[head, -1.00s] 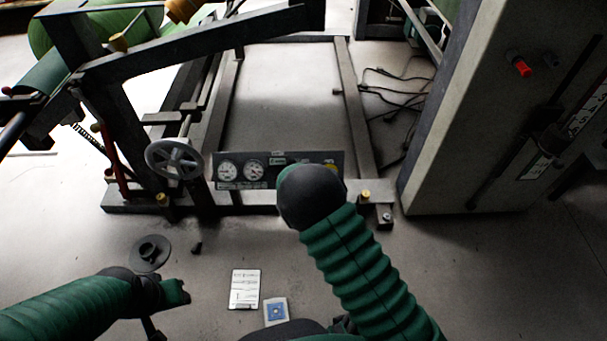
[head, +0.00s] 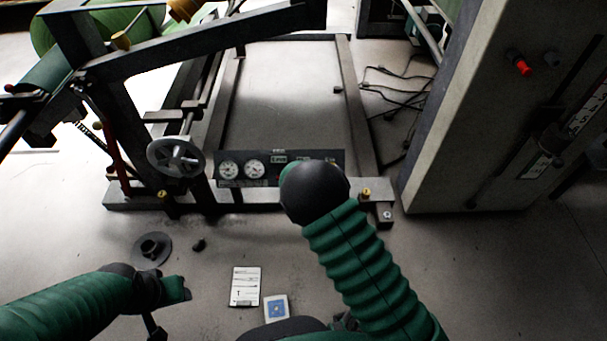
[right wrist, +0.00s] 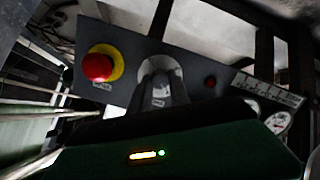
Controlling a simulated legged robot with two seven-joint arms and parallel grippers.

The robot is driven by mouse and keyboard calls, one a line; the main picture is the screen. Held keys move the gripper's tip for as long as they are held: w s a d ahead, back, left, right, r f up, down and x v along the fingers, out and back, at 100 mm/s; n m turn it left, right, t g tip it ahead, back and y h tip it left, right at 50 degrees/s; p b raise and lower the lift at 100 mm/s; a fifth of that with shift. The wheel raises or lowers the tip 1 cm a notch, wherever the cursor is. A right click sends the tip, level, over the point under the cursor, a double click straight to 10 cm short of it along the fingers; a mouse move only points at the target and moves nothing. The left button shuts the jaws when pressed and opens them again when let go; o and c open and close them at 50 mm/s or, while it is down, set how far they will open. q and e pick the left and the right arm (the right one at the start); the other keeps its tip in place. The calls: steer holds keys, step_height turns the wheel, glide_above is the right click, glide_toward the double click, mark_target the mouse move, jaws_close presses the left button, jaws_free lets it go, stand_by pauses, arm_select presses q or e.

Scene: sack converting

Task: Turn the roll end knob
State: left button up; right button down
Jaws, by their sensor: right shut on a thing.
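The control panel (head: 268,166) is dark, with gauges and small labels, low on the machine frame. In the right wrist view the panel (right wrist: 125,52) fills the upper middle. A knob on a pale round plate (right wrist: 150,66) sits there, mostly hidden by my right gripper (right wrist: 160,82). The gripper is shut on this knob, at the panel's face. In the head view my right forearm hides the gripper and the knob. My left gripper (head: 180,290) is low at the left, over the floor and away from the panel; its finger opening is unclear.
A red mushroom button (right wrist: 97,67) on a yellow ring is close left of the knob. A small red lamp (right wrist: 210,82) and gauges (right wrist: 277,122) are to the right. A grey handwheel (head: 175,157) stands left of the panel, and a tall cabinet (head: 480,120) right.

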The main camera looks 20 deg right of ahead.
steer(key=m+p, duration=0.2)
steer(key=m, duration=0.1)
steer(key=shift+s, duration=0.1)
steer(key=m+p, duration=0.2)
steer(key=m, duration=0.1)
steer(key=shift+m+y, duration=0.4)
steer(key=shift+s+a+f+m+t+h+p, duration=0.25)
steer(key=shift+m+p, duration=0.9)
steer(key=shift+m, duration=3.6)
steer(key=shift+w+d+m+t+h+p, duration=0.2)
steer(key=shift+m+p, duration=0.9)
steer(key=shift+m, duration=3.6)
steer(key=shift+s+a+f+m+t+h+p, duration=0.15)
steer(key=shift+m+t+p, duration=0.65)
steer(key=shift+m, duration=3.95)
steer(key=shift+g+p, duration=0.35)
steer(key=c, duration=1.2)
jaws_free()
steer(key=shift+d, duration=0.1)
steer(key=shift+w+r, duration=0.1)
